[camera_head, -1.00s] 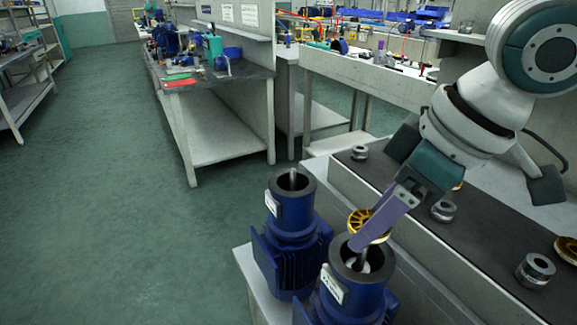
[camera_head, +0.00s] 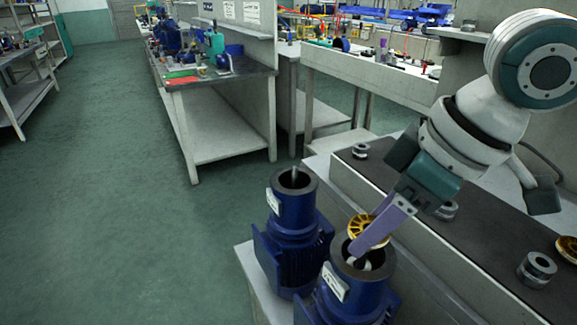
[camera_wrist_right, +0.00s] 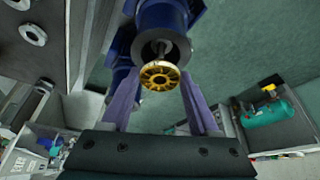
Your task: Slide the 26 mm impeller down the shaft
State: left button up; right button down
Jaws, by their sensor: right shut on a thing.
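My right gripper (camera_head: 362,240) is shut on a gold spoked impeller (camera_head: 361,224) at the mouth of the near blue pump (camera_head: 342,305). In the right wrist view, the impeller (camera_wrist_right: 160,76) shows between the two purple fingers. The pump's grey shaft (camera_wrist_right: 163,49) shows in the dark bore just beyond the impeller. In the head view a finger covers part of the impeller and bore. I cannot tell whether the shaft passes through the impeller's hub. My left gripper is not in view.
A second blue pump (camera_head: 288,235) with an upright shaft stands close on the left. A dark-topped bench (camera_head: 470,245) on the right holds metal rings (camera_head: 536,268) and another gold impeller (camera_head: 567,249). Green floor (camera_head: 130,240) is clear at left.

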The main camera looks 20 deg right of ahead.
jog(key=shift+c, duration=0.3)
grip_release()
jog(key=p+v, duration=0.2)
jog(key=v, duration=0.8)
jog(key=s+a+y+p, duration=0.1)
jog(key=s+a+p, duration=0.3)
jog(key=a+p, duration=0.4)
jog(key=s+d+r+m+h+p, duration=0.1)
jog(key=s+d+m+h+p, duration=0.2)
jog(key=s, duration=0.5)
notch_tip(320, 180, up, 38)
jog(key=m+p, duration=0.1)
jog(key=p, duration=3.6)
jog(key=shift+a+f+p, duration=0.2)
jog(key=shift+f+p, duration=0.05)
jog(key=shift+p, duration=0.15)
